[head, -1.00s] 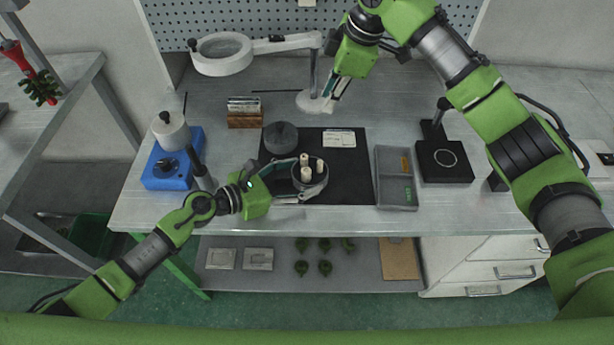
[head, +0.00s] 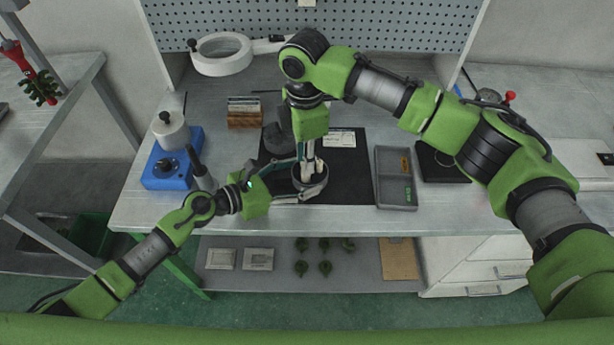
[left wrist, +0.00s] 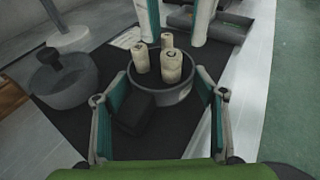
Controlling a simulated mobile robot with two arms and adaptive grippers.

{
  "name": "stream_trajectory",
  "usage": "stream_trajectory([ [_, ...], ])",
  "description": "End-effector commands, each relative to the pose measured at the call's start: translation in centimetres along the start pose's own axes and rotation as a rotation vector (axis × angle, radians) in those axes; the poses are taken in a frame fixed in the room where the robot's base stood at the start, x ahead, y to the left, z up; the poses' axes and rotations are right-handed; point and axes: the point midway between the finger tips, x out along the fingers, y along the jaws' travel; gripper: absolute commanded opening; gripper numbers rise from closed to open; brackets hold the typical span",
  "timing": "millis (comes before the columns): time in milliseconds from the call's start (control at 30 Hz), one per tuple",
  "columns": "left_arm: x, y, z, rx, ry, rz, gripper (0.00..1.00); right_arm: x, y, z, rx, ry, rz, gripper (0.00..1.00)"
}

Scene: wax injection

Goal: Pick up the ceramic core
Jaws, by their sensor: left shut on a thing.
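Three pale cylindrical ceramic cores (left wrist: 171,67) stand upright in a round grey container (left wrist: 162,98) in the left wrist view. My left gripper (left wrist: 170,88) is shut on this container, one finger on each side of it. In the head view the container (head: 312,187) sits on the black mat (head: 348,165), and the cores are mostly hidden by my right gripper (head: 309,160). That gripper points straight down over the container. In the left wrist view its two fingers (left wrist: 175,22) stand apart beyond the cores, with nothing seen between them.
A round dark lid with a knob (left wrist: 65,85) lies beside the container. A grey divided tray (head: 396,190) is right of the mat, with a black square device (head: 440,165) beyond it. A blue device (head: 172,172) and a ring magnifier (head: 221,55) stand to the left.

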Motion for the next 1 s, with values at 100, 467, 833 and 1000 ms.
stream_trajectory([
  [100,-0.1,0.2,-0.2,0.001,0.003,0.004,0.52,2.1,-0.2,0.4,0.001,-0.002,-0.004,0.2],
  [467,-0.1,0.2,-0.2,0.0,0.003,0.004,0.52,4.3,-0.1,0.3,0.001,0.0,-0.001,0.2],
  [833,0.0,0.2,-0.2,0.0,0.003,0.004,0.52,4.3,-0.1,0.3,0.0,0.0,-0.002,0.0],
  [1000,0.0,0.2,-0.2,-0.001,0.003,0.004,0.52,4.1,-0.1,0.3,0.0,0.001,-0.003,0.0],
])
